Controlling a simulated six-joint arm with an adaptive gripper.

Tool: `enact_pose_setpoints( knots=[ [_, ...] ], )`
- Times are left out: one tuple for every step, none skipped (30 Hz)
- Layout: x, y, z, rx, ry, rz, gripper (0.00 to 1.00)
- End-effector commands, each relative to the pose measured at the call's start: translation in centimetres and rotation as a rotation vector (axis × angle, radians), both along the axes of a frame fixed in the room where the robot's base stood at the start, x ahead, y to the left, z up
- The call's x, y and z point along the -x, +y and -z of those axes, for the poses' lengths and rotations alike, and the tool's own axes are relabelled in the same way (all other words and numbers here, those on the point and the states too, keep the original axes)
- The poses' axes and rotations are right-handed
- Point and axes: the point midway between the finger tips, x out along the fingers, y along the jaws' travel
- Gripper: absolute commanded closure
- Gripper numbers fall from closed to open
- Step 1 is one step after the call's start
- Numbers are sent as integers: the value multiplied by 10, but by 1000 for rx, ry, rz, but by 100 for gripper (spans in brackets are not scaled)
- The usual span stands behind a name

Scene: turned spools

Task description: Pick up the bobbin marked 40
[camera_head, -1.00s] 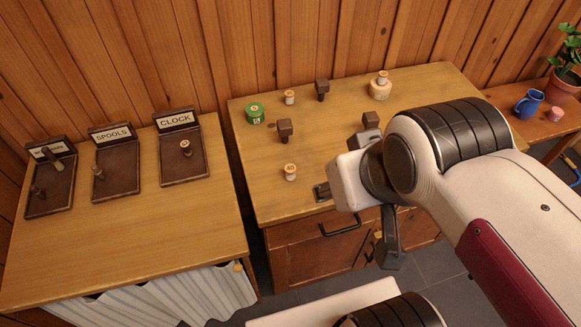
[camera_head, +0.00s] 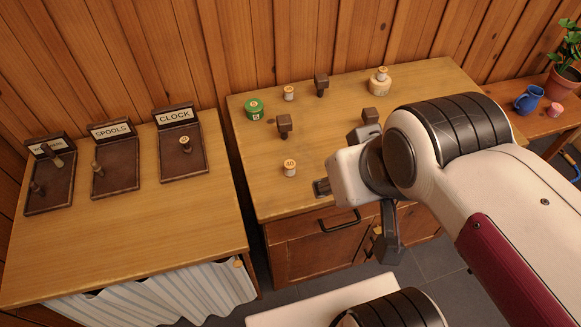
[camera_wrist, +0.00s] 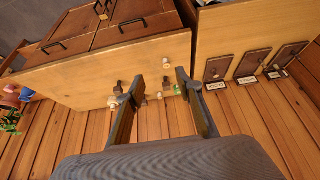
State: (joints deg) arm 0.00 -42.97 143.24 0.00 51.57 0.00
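The bobbin marked 40 (camera_head: 290,168) stands upright near the front of the middle wooden counter in the head view. It is small and pale, with an orange-ringed top. My gripper is open and empty in the wrist view (camera_wrist: 160,74), its two dark fingers spread apart. In the head view my gripper is to the right of the bobbin and apart from it, over the counter's front edge.
Labelled trays, including SPOOLS (camera_head: 117,180) and CLOCK (camera_head: 184,164), are on the left table.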

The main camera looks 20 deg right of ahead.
Motion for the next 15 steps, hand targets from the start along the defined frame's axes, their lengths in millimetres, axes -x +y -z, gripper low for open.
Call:
enact_pose_setpoints(
  knots=[
    [0,0,0,0,0,0,64],
    [0,0,0,0,0,0,59],
    [0,0,0,0,0,0,59],
    [0,0,0,0,0,0,59],
    [0,0,0,0,0,0,59],
    [0,0,0,0,0,0,59],
    [0,0,0,0,0,0,59],
    [0,0,0,0,0,0,59],
    [0,0,0,0,0,0,59],
    [0,0,0,0,0,0,59],
    [0,0,0,1,0,0,59],
    [-1,-1,0,3,-1,1,59],
    [-2,-2,0,6,-2,2,59],
    [-3,-3,0,8,-3,3,59],
    [-6,-5,0,14,-5,5,59]
  ],
)
